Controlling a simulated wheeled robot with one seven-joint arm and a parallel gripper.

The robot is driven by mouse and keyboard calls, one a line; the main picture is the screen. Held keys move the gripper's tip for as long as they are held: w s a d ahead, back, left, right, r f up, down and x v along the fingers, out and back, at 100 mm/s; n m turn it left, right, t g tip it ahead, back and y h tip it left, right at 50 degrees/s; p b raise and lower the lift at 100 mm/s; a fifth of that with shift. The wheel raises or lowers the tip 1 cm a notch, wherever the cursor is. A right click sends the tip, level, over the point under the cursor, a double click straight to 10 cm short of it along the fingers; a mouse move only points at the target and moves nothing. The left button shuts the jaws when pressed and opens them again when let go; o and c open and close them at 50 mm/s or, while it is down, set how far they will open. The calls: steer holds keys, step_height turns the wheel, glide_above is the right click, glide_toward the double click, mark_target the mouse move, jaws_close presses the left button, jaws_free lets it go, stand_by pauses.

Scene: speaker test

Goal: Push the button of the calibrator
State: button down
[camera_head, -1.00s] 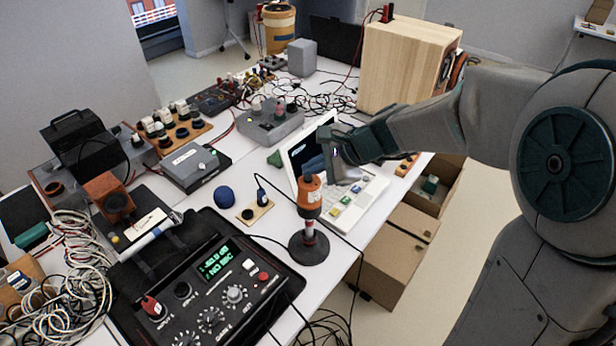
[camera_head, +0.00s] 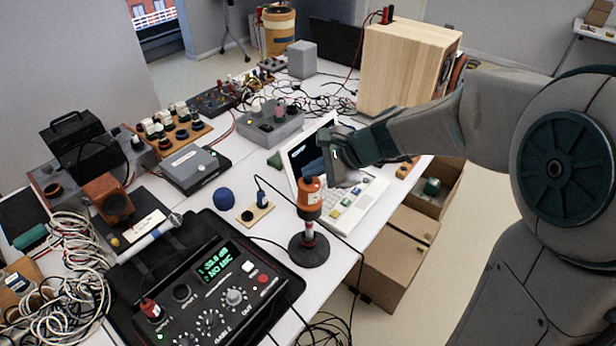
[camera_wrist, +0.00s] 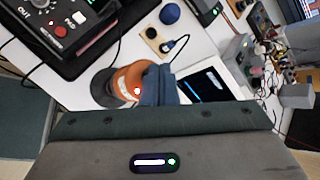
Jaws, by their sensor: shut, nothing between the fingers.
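The calibrator, which I take to be the orange cylinder (camera_head: 309,196), stands upright on a round dark base (camera_head: 308,249) near the table's right edge. In the wrist view the orange body (camera_wrist: 126,83) shows a small glowing red spot on its side. My gripper (camera_head: 314,167) is shut and empty, with its blue fingers at the calibrator's top end. In the wrist view the shut fingers (camera_wrist: 160,88) overlap the calibrator's right side. I cannot tell whether they touch it. No button is clearly visible on the calibrator.
A black case with a control panel (camera_head: 216,310) lies to the left, its green display lit. Cables cross the table.

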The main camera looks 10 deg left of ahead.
steer(key=shift+r+p, duration=0.45)
steer(key=shift+r, duration=0.3)
steer(key=shift+r+p, duration=2.35)
steer(key=shift+r, duration=0.65)
